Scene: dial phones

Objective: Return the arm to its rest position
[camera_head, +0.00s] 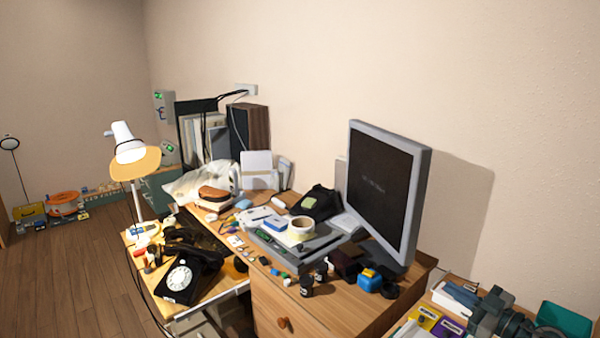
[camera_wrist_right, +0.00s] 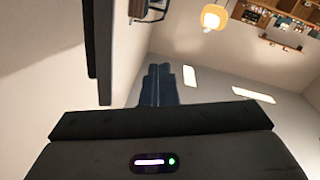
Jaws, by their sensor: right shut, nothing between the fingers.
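My right gripper (camera_head: 490,312) shows at the bottom right corner of the head view, dark grey, over the low surface beside the desk. In the right wrist view its fingers (camera_wrist_right: 158,82) are together at the middle, with nothing between them. It is well apart from the black dial phone (camera_head: 185,275), which sits on the left desk with its white dial facing up. My left gripper is not in view.
A monitor (camera_head: 385,190) stands on the wooden desk to the left of my right gripper. Boxes (camera_head: 424,318) and a green item (camera_head: 564,320) lie close around the gripper. A lit lamp (camera_head: 135,160) stands at the left; the floor (camera_head: 70,270) there is clear.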

